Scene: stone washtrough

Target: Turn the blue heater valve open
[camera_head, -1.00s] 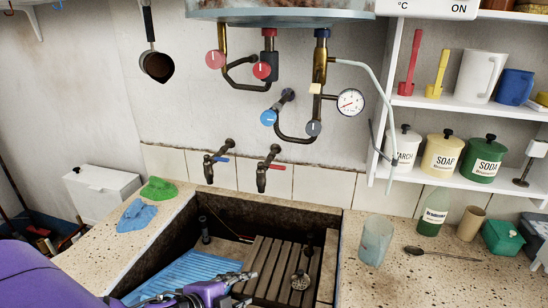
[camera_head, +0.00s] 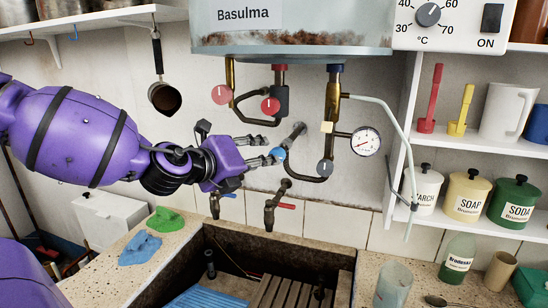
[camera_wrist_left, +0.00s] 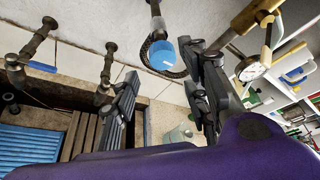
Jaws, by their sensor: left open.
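The blue heater valve is a small round blue knob (camera_head: 279,154) on a pipe below the boiler. It also shows in the left wrist view, as a blue disc with a pale mark (camera_wrist_left: 164,54). My left gripper (camera_head: 269,149) reaches in from the left with its fingertips at the knob, partly covering it. In the left wrist view my open gripper (camera_wrist_left: 164,66) has one finger on each side of the knob. I cannot tell whether either finger touches it. My right gripper is not in view.
Two red valve knobs (camera_head: 222,94) and a grey knob (camera_head: 325,167) sit on nearby pipes. A pressure gauge (camera_head: 366,142) is to the right. Two taps (camera_head: 270,207) stick out below, over the stone trough (camera_head: 225,241). The boiler (camera_head: 290,38) hangs above.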

